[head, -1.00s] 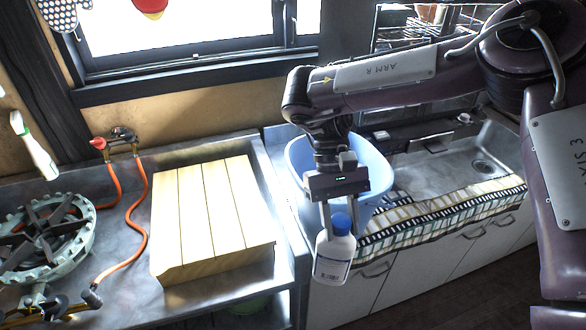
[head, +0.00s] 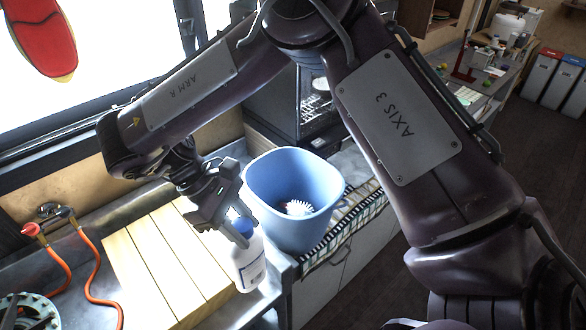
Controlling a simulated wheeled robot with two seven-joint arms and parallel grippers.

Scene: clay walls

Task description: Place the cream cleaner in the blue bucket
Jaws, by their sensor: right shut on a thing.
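The cream cleaner (head: 249,266) is a white bottle with a blue cap and a label, in the head view just below the middle. My right gripper (head: 240,232) is shut on its upper part and holds it in front of and left of the bucket, over the counter's front edge. The bottle is slightly tilted. The blue bucket (head: 275,225) stands open-topped on the counter to the right of the bottle. A white and red brush-like item (head: 297,208) lies inside it. My left gripper is not in view.
A slatted wooden board (head: 150,262) lies on the counter left of the bottle. Orange hoses (head: 90,270) and a burner (head: 28,310) are at the lower left. A striped cloth (head: 350,215) lies right of the bucket. A dark rack or appliance (head: 290,105) stands behind it.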

